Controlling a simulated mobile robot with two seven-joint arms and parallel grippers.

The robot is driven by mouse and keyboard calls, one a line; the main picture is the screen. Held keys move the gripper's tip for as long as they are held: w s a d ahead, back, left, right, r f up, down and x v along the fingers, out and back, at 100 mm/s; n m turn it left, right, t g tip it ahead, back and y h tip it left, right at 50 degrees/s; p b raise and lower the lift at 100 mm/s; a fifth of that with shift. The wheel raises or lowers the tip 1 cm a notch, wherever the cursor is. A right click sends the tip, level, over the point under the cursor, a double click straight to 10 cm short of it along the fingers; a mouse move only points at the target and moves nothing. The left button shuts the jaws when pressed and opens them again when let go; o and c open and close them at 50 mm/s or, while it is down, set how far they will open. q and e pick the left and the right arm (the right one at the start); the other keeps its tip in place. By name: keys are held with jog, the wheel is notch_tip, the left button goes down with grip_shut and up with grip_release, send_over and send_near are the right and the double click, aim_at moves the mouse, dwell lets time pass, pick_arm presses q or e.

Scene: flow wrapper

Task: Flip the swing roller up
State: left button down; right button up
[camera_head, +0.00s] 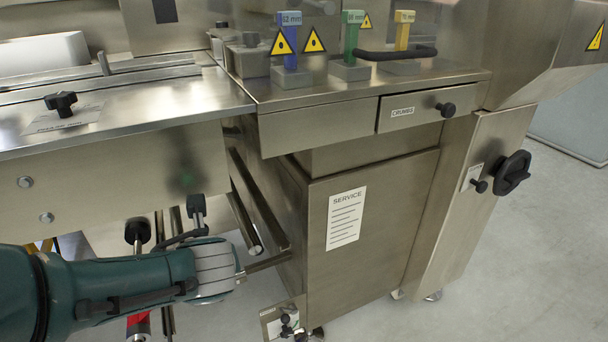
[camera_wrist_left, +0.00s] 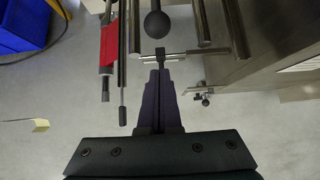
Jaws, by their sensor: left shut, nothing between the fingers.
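My left gripper (camera_wrist_left: 161,66) is shut and empty in the left wrist view. Its fingertips are just below a thin crossbar (camera_wrist_left: 190,51), and I cannot tell if they touch it. A black ball knob (camera_wrist_left: 157,24) sits just beyond the tips. Metal rollers or bars (camera_wrist_left: 199,22) run beside it, and I cannot tell which one is the swing roller. In the head view my left arm reaches in from the left, with its fingers hidden. A black knob (camera_head: 137,230) and a steel roller (camera_head: 244,220) show near the wrist. My right gripper is not in view.
The steel cabinet (camera_head: 375,240) with a service sheet (camera_head: 345,218) stands right of my arm. The table (camera_head: 110,125) overhangs above it. A red sleeve (camera_wrist_left: 109,45) is on a bar to the left of the fingers. Blue bins (camera_wrist_left: 25,25) lie farther left. Grey floor is open below.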

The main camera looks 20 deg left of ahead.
pick_arm(q)
jog(key=p+v, duration=0.7)
jog(key=v, duration=0.3)
jog(key=shift+w+d, duration=0.2)
jog(key=shift+w, duration=0.1)
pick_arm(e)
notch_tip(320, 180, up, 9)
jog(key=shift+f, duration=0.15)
